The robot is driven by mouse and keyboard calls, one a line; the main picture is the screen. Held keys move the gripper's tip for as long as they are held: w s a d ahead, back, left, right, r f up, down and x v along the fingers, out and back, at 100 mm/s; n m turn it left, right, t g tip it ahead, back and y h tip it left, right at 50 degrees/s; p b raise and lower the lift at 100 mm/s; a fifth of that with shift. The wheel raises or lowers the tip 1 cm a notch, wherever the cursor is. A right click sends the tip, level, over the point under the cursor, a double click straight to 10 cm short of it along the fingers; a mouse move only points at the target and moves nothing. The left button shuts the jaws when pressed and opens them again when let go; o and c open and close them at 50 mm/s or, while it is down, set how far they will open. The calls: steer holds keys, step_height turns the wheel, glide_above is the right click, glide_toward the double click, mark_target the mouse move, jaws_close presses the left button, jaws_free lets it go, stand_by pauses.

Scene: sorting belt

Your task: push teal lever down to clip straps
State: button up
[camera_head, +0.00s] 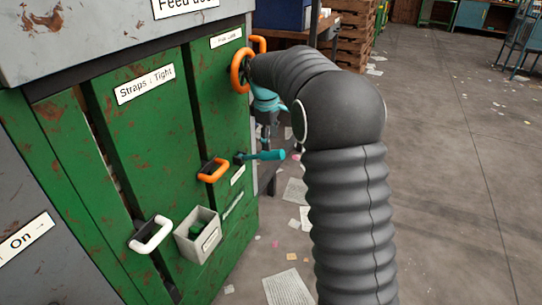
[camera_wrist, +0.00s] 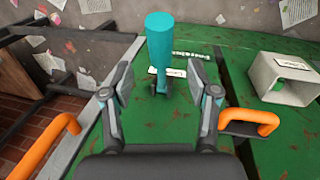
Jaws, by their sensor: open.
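The teal lever (camera_head: 264,156) sticks out from the green machine panel (camera_head: 150,125), pointing right in the head view and roughly level. In the wrist view the teal lever (camera_wrist: 166,45) stands ahead of my gripper (camera_wrist: 162,93), between the lines of its two fingers. My gripper is open, with nothing between its fingers. In the head view my gripper (camera_head: 266,112) is above the lever, partly hidden by my arm. I cannot tell whether it touches the lever. No straps are clearly visible.
Orange handles (camera_head: 213,170) (camera_head: 238,72) project from the panel; they flank my gripper in the wrist view. A white handle (camera_head: 150,235) and a small grey box (camera_head: 198,237) are lower left. Papers litter the floor (camera_head: 455,180), which is otherwise open at right.

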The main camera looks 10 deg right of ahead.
mark_target(272, 154)
steer(key=f, duration=0.5)
steer(key=w+f, duration=0.1)
steer(key=f, duration=0.1)
steer(key=shift+w+d+f, duration=0.1)
steer(key=shift+d+f, duration=0.15)
steer(key=shift+d, duration=0.15)
